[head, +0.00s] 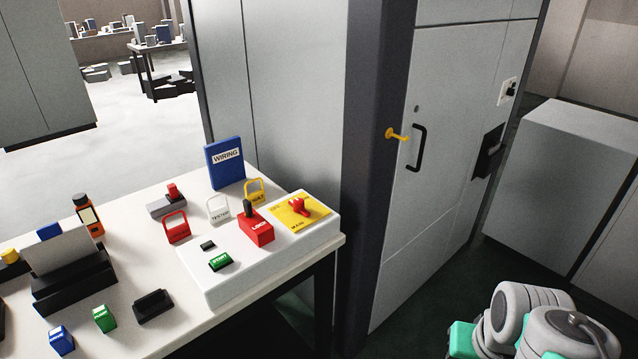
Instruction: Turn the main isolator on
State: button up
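The main isolator is a red rotary handle (298,206) on a yellow plate (317,212) marked MAIN. The plate is on the right end of a raised white panel (208,287) on the table. I cannot tell from this view whether the handle stands at on or off. A red block (257,232) with a dark knob and white lettering stands just left of the plate. A green labelled piece (221,261) and a small black piece (208,245) sit further left on the panel. Grey and green parts of my arm show at the bottom right; my gripper is not in view.
Red (177,226), white (217,209) and yellow (254,190) padlock-shaped tags stand behind the panel, near a blue WIRING binder (225,164). A tall grey cabinet (445,130) with a black handle and yellow knob stands right of the table (140,206). Dark floor lies between.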

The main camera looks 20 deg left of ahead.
aim_at(298, 205)
jog(key=u, duration=0.3)
jog(key=i, duration=0.6)
jog(key=u, duration=0.6)
